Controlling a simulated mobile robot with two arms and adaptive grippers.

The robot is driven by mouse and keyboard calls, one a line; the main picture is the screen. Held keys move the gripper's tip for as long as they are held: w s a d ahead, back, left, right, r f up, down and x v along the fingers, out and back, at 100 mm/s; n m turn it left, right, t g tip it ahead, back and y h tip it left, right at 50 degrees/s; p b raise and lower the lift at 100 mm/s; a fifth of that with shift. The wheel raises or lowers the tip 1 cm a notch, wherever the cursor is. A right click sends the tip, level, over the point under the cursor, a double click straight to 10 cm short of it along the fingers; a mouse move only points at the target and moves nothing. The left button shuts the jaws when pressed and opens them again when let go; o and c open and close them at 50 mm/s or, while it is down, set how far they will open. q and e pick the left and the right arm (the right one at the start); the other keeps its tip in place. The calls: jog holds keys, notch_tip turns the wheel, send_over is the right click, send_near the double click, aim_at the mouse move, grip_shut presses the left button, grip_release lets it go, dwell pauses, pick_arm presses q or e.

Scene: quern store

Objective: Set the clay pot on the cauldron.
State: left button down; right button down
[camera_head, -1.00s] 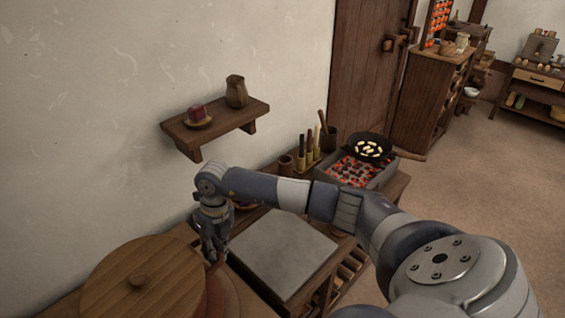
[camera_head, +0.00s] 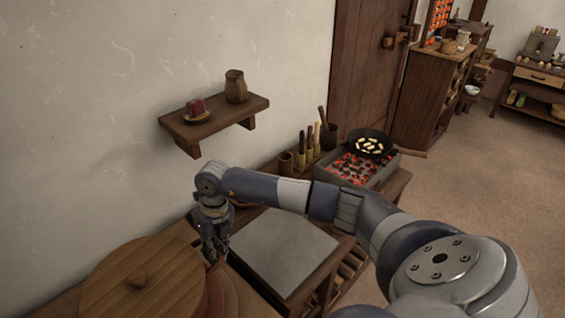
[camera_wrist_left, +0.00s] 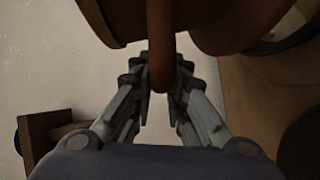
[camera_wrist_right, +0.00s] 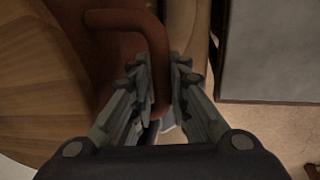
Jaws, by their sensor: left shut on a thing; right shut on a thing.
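The clay pot (camera_head: 224,297) is reddish brown and sits at the bottom of the head view, mostly hidden under a round wooden lid (camera_head: 165,268) with a knob. My right gripper (camera_head: 214,258) is shut on one pot handle; the right wrist view shows this handle (camera_wrist_right: 128,20) running down between its fingers (camera_wrist_right: 162,90). My left gripper (camera_wrist_left: 160,90) is shut on another reddish handle (camera_wrist_left: 160,45), with the pot body (camera_wrist_left: 215,12) above it in the left wrist view. My left arm is out of the head view. I cannot make out the cauldron for certain.
A grey slab (camera_head: 280,250) lies on a wooden table right of my right gripper. Behind it stand a brazier (camera_head: 355,168) of glowing coals, a black pan (camera_head: 370,143) and upright tools (camera_head: 310,145). A wall shelf (camera_head: 215,125) holds a jug (camera_head: 235,87).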

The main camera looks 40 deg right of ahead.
pick_arm(q)
jog(key=shift+w+a+r, duration=0.2)
jog(key=shift+w+r, duration=0.05)
jog(key=shift+w, duration=0.05)
pick_arm(e)
jog(key=shift+w+d+r, duration=0.1)
